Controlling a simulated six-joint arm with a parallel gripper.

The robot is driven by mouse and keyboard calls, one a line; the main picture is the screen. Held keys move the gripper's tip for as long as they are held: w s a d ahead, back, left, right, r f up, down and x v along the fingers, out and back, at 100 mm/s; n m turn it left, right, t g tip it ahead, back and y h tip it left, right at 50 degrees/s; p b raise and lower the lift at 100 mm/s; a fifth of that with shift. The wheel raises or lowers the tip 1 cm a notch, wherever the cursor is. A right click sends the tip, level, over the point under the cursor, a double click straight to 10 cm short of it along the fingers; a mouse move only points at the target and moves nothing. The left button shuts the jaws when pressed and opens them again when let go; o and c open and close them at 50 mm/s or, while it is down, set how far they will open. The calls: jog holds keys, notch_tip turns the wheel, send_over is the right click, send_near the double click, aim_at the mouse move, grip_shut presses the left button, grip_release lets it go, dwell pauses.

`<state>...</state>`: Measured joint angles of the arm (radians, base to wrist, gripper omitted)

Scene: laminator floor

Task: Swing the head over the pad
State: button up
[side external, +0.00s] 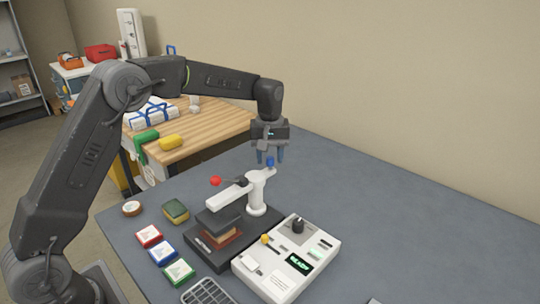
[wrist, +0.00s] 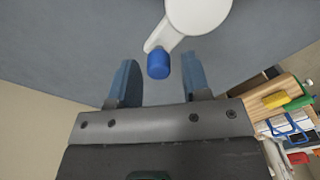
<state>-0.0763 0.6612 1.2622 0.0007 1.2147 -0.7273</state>
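A white post (side external: 257,196) stands on a black base (side external: 204,256) and carries a white swing arm (side external: 228,196). The arm reaches left, above a dark block with reddish-brown layers (side external: 226,238); I cannot tell which part is the pad. A short lever with a blue knob (side external: 270,162) sticks out from the post on the opposite side; the knob also shows in the wrist view (wrist: 158,65). My gripper (wrist: 157,72) is open, with one blue-grey finger on each side of the knob. Gaps show on both sides in the wrist view. Contact is not visible.
A white control box (side external: 285,262) stands right of the base. Red (side external: 149,236), blue (side external: 162,252) and green (side external: 179,272) boxes lie left of it. A red ball (side external: 215,181) shows near the arm. The table's right side is mostly clear.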

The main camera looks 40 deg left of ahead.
jog(key=shift+o, duration=0.4)
jog(key=shift+r, duration=0.1)
notch_tip(320, 180, up, 14)
jog(key=shift+f, duration=0.2)
dwell(0.4)
